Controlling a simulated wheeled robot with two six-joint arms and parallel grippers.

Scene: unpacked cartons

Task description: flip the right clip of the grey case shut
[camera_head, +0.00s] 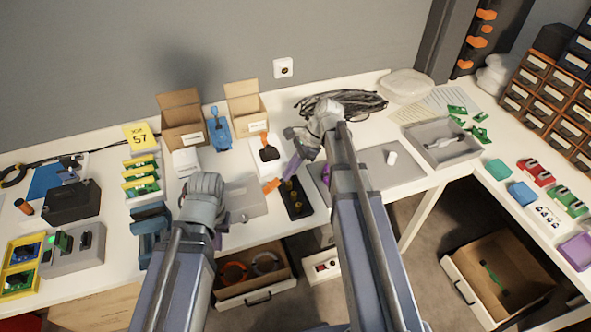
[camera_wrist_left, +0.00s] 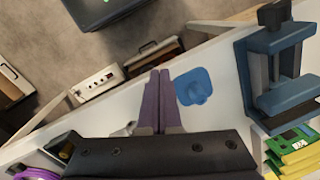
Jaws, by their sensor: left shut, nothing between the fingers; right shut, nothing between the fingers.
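The grey case (camera_head: 246,199) lies lid down on the bench, just right of my left wrist, which covers part of its left side. Its clips are too small to tell whether they are up or down.
A black block with brass-coloured pegs (camera_head: 296,197) stands right of the case. An orange-handled tool (camera_head: 271,186) lies near the case's upper right. A blue vise (camera_head: 151,229) stands left of my left wrist. A blue patch (camera_wrist_left: 195,87) lies beside the left fingers.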

